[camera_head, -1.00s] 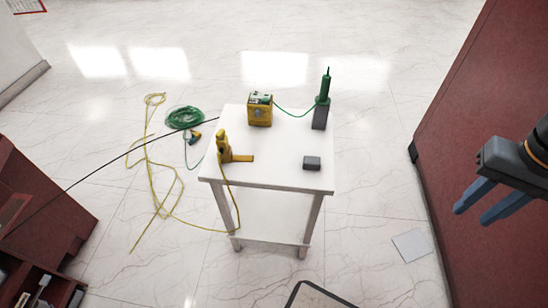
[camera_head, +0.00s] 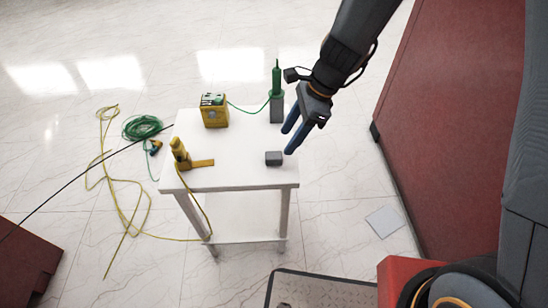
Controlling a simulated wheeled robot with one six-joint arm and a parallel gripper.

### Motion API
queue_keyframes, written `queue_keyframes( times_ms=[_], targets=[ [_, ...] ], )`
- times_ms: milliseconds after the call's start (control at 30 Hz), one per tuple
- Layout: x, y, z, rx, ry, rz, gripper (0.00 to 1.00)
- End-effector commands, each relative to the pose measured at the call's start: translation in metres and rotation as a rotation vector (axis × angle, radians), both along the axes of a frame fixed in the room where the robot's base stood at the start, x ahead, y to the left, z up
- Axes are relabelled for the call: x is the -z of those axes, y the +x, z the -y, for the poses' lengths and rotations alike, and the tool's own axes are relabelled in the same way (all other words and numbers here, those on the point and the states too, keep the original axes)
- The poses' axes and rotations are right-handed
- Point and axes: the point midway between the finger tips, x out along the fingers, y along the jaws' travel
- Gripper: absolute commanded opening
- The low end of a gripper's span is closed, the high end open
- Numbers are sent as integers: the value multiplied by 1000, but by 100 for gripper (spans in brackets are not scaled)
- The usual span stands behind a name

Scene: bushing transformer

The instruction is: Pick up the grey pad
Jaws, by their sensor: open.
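The grey pad (camera_head: 273,158) is a small dark grey block lying near the right front edge of the white table (camera_head: 235,178). My gripper (camera_head: 288,142) comes in from the upper right, with its blue fingers pointing down and left. The fingers are apart and nothing is between them. In the picture the fingertips are just above and right of the pad. I cannot tell the height of the gap.
A green probe (camera_head: 277,78) on a grey block stands behind the pad, close to my fingers. A yellow box (camera_head: 214,111) and a yellow tool (camera_head: 181,153) stand on the table's left. Red cabinets (camera_head: 455,90) rise at right. Cables (camera_head: 142,127) lie on the floor at left.

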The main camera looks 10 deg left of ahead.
Motion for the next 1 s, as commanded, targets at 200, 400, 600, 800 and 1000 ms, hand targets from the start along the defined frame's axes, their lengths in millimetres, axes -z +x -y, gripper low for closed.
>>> queue_keyframes(
  times_ms=[200, 400, 600, 800, 1000],
  targets=[
    [20, 0, -12, 36, 4, -16, 48],
    [37, -2, -19, 34, 3, -15, 48],
    [62, -4, -31, 33, 4, -15, 48],
    [74, -5, -35, 34, 4, -13, 48],
    [74, -5, -35, 33, 4, -13, 48]
  ],
)
